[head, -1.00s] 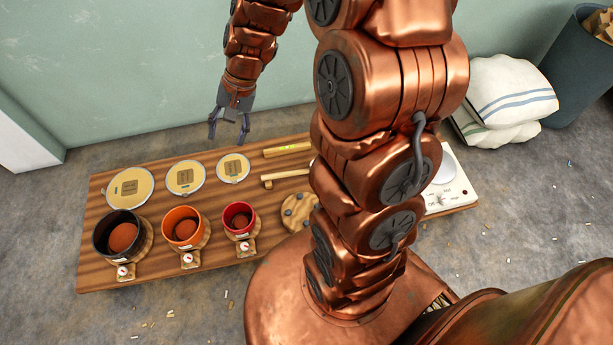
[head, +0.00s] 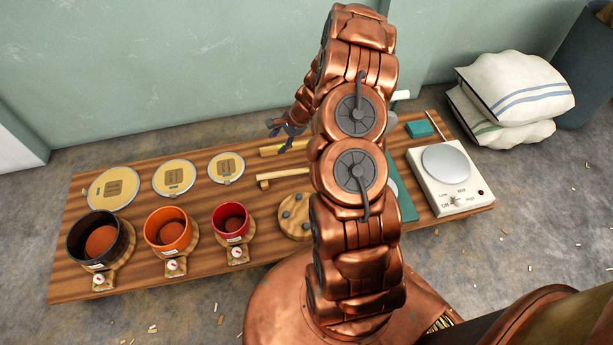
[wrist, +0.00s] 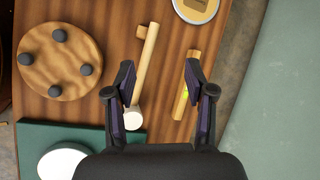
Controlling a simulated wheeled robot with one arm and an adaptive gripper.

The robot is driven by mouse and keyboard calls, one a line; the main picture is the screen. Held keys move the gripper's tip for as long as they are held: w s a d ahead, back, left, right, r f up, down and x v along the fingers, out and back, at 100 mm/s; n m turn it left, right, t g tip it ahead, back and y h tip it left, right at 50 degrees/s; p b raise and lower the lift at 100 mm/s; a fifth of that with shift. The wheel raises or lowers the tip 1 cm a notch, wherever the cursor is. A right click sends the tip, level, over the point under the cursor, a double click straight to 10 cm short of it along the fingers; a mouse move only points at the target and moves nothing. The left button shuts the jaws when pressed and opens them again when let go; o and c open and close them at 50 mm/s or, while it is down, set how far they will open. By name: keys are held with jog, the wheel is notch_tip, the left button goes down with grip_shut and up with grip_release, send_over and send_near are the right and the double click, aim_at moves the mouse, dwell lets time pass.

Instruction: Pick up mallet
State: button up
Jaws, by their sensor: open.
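The mallet (wrist: 147,68) appears as a pale wooden handle lying on the plank table, with a small block at one end. A white round piece (wrist: 133,119) shows at its other end; I cannot tell if they are joined. In the head view the mallet (head: 285,174) is partly hidden by my arm. My gripper (wrist: 160,75) is open and empty above the table; in the wrist view the handle lies between the fingers, nearer the left one. In the head view my gripper (head: 286,130) is over the table's back edge.
A wooden bar with a yellow-green patch (wrist: 183,97) lies beside the mallet, near the right finger. A round wooden disc with dark knobs (wrist: 60,62) and a teal board (wrist: 35,135) are close. Pots, round lids and a white hotplate (head: 450,185) share the table (head: 75,285).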

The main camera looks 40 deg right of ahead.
aim_at(302, 169)
jog(key=s+d+f+m+b, duration=0.1)
jog(key=d+f, duration=0.2)
jog(key=f, duration=0.2)
jog(key=s+d+f+m+h+b, duration=0.1)
jog(key=d+f+m, duration=0.1)
jog(key=f, duration=0.4)
jog(key=s+d+f+m+b, duration=0.1)
jog(key=s+d+f+b, duration=0.1)
jog(key=d+f, duration=0.2)
jog(key=shift+d+f+h, duration=0.15)
jog(key=shift+f+h, duration=0.15)
jog(key=shift+f, duration=0.5)
jog(key=shift+b+x, duration=1.4)
jog(key=shift+x, duration=2.2)
jog(key=shift+w, duration=0.15)
jog(key=shift+c, duration=0.3)
grip_shut()
